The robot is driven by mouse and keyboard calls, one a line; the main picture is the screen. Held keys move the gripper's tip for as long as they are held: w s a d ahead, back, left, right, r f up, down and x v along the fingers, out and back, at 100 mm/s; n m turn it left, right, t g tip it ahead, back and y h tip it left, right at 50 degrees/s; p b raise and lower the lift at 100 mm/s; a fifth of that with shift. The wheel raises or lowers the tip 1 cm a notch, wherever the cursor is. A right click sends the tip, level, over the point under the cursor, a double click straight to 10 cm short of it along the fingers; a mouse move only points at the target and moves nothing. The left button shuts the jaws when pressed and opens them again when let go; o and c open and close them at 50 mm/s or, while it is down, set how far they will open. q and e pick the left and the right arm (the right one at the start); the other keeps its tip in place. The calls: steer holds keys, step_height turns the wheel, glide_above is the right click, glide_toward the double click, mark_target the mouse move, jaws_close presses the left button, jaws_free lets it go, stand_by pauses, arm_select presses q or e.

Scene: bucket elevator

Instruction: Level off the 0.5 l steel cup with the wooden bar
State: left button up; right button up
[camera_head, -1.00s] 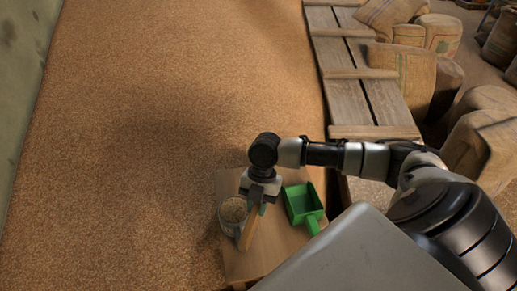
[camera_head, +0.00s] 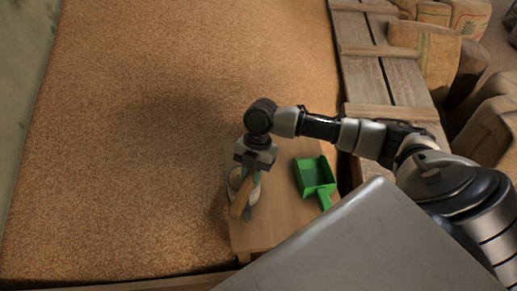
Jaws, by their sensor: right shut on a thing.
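The steel cup (camera_head: 234,180) stands on a small wooden board at the edge of the grain, partly hidden by my gripper and the bar. Grain shows at its mouth. My right gripper (camera_head: 254,170) is above the cup, pointing down, and is shut on the wooden bar (camera_head: 240,197). The bar slants across the cup's top in this view; I cannot tell whether it touches the rim. My left gripper is not in view.
A green scoop (camera_head: 315,176) lies on the wooden board (camera_head: 275,225) right of the cup. A large grain heap (camera_head: 140,130) fills the left and middle. Wooden planks (camera_head: 385,75) and several sacks (camera_head: 425,52) are at the right.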

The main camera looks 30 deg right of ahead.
steer(key=w+a+r+p, duration=0.2)
steer(key=w+a+r, duration=0.2)
steer(key=w, duration=0.4)
steer(key=shift+w+a+r, duration=0.2)
steer(key=shift+a+r, duration=0.15)
steer(key=shift+a, duration=0.55)
stand_by(0.7)
stand_by(0.5)
